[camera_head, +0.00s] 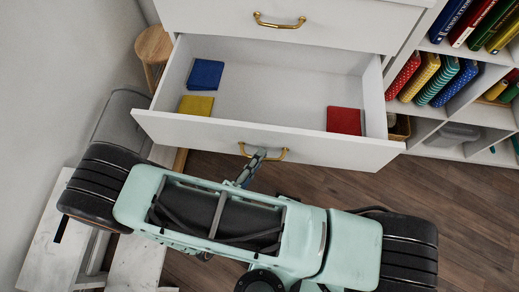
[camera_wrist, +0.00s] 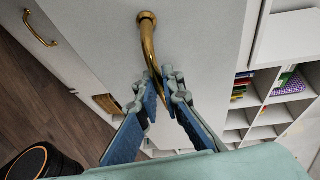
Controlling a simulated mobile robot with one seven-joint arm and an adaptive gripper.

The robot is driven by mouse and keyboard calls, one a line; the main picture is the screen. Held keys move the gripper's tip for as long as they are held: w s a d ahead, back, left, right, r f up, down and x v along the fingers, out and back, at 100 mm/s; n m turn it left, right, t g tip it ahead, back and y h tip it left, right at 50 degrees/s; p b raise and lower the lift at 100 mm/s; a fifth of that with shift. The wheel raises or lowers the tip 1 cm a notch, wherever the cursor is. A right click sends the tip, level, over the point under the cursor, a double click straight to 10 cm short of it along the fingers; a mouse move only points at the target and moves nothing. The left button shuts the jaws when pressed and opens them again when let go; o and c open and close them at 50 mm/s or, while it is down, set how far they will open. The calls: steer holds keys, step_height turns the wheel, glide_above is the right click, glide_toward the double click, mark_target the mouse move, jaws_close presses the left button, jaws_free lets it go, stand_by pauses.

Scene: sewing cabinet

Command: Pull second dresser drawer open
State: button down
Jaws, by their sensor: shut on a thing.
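The white dresser drawer (camera_head: 280,140) stands pulled out in the head view, below a shut drawer (camera_head: 300,22). A blue folded cloth (camera_head: 205,74), a yellow one (camera_head: 196,105) and a red one (camera_head: 344,121) lie inside it. Its brass handle (camera_head: 279,155) is on the front panel and shows large in the wrist view (camera_wrist: 147,40). My gripper (camera_head: 253,163) is at the left part of this handle. In the wrist view my gripper (camera_wrist: 162,82) has its fingertips closed around the brass bar. The fingers hide part of the handle.
A shelf unit (camera_head: 468,152) with books stands at the right. A round wooden stool (camera_head: 154,45) is left of the dresser. Wooden floor (camera_head: 460,205) is open in front of the shelf.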

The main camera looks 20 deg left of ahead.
steer(key=c, duration=2)
jaws_free()
steer(key=shift+c, duration=0.2)
steer(key=s+a+r, duration=0.1)
steer(key=s+a, duration=0.1)
steer(key=s, duration=1)
steer(key=shift+r, duration=0.15)
steer(key=shift+w, duration=0.1)
